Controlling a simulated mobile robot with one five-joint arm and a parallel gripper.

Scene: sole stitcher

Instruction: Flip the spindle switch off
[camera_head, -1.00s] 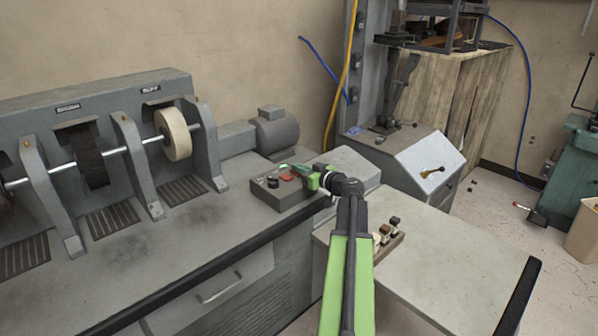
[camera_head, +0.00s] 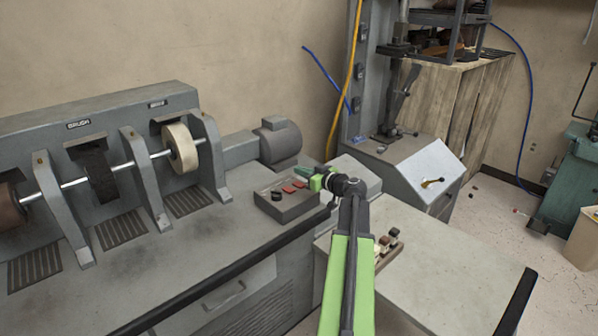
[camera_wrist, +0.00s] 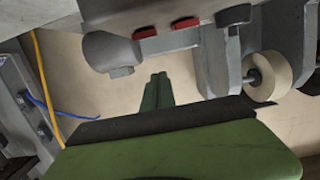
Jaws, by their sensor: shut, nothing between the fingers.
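The grey control box (camera_head: 290,207) sits on the bench near its right end, with two red switches (camera_head: 288,188) and a dark round knob on top. The switches also show near the top of the wrist view (camera_wrist: 146,32), which looks upside down. I cannot tell which switch is the spindle's or whether either is on or off. My gripper (camera_head: 303,170), green, is just above and beyond the right end of the box. Its fingers are together and hold nothing in the wrist view (camera_wrist: 157,92). They appear apart from the switches.
A grey motor (camera_head: 280,143) stands behind the box. The grinder with its pale wheel (camera_head: 180,148) and dark brush wheel is to the left. A grey machine (camera_head: 415,165) stands at the right, and a small rack (camera_head: 388,244) lies on the right table.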

